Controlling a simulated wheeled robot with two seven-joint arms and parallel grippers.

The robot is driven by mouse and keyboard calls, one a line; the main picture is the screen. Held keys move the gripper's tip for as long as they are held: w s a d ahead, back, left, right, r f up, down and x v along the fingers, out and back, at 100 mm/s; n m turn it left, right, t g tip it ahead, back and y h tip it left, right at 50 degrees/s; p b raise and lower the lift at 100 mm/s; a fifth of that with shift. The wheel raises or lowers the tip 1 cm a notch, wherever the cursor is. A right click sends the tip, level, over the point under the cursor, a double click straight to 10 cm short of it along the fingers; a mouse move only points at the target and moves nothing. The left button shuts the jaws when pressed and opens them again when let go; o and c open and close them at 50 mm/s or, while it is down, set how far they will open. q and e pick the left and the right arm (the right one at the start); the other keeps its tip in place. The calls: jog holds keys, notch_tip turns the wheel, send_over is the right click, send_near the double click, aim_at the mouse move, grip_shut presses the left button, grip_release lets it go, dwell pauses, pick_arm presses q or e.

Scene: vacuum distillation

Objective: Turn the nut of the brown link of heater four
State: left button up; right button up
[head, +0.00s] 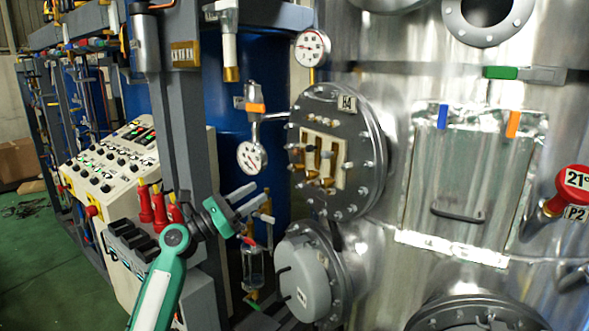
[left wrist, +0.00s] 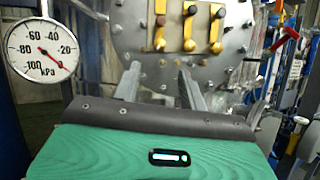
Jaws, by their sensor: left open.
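Heater four is a round grey bolted flange (head: 364,128) with an "H4" tag (head: 347,103), right of my left gripper in the head view. A pale plate (head: 339,152) on its face carries brownish brass links with nuts. In the left wrist view three links show: left (left wrist: 160,25), middle (left wrist: 189,25) and right (left wrist: 217,28). Their colours are close, and I cannot tell surely which is the brown one. My left gripper (head: 259,196) is open and empty, left of and below the links. In the left wrist view its two fingers (left wrist: 160,75) point toward the flange, apart from the links.
A pressure gauge (head: 252,157) on a pipe stands left of the flange and shows large in the left wrist view (left wrist: 42,49). A round grey cover (head: 304,277) sits below the flange. A control panel (head: 113,160) stands left. A small glass vessel (head: 254,268) hangs below my gripper.

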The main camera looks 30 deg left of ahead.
aim_at(294, 169)
pick_arm(q)
jog(key=p+x, duration=0.4)
jog(key=x, duration=0.6)
jog(key=shift+r, duration=0.2)
jog(key=shift+w+d+p, duration=0.25)
jog(key=shift+w+p, duration=0.2)
jog(key=shift+w, duration=0.15)
jog(key=shift+c, duration=0.4)
